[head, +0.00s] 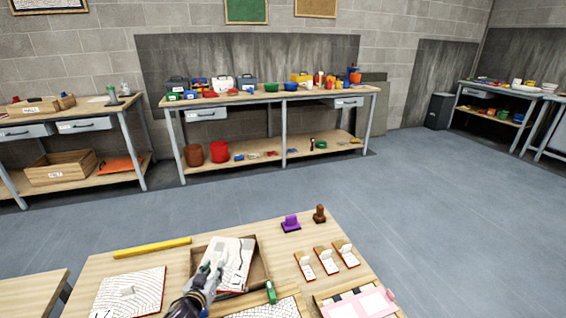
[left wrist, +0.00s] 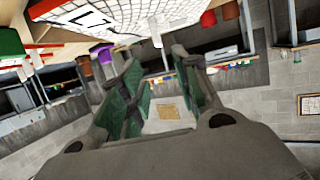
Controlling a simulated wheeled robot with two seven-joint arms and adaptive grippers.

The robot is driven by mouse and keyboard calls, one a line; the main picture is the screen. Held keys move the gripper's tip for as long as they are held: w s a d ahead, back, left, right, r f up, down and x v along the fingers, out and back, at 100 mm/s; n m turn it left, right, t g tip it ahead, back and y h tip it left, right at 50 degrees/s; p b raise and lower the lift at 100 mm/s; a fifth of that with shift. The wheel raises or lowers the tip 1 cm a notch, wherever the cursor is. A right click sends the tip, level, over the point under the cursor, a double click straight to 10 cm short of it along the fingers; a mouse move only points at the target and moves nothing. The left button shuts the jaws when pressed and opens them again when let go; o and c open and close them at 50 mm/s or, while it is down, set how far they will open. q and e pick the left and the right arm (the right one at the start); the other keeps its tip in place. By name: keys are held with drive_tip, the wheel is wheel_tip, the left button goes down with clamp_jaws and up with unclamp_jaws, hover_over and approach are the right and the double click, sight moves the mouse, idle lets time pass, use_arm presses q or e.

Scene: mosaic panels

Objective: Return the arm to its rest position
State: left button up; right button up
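My left gripper (head: 212,270) is over the front left of a wooden tray (head: 262,268) on the near table. In the left wrist view my gripper (left wrist: 163,95) has its green-padded fingers apart, with nothing between them. A white mosaic panel (head: 236,262) with a dark mark lies in or over the tray, just beside the gripper. A panel with a dark mark also shows at the top of the left wrist view (left wrist: 140,14). Whether the gripper touches the panel cannot be told. My right gripper is not in view.
On the near table (head: 200,228) are another mosaic panel (head: 128,294), a yellow bar (head: 152,247), purple (head: 291,223) and brown (head: 319,214) handled pieces, a green object (head: 270,292), several small white cards and a pink piece (head: 366,302). Open floor lies beyond.

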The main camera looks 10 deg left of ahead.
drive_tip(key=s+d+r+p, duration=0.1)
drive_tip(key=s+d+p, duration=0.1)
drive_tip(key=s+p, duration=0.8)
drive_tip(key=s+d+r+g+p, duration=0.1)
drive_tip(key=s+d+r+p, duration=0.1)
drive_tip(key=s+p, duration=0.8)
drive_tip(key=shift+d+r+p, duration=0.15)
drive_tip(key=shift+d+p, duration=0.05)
drive_tip(key=shift+p, duration=0.55)
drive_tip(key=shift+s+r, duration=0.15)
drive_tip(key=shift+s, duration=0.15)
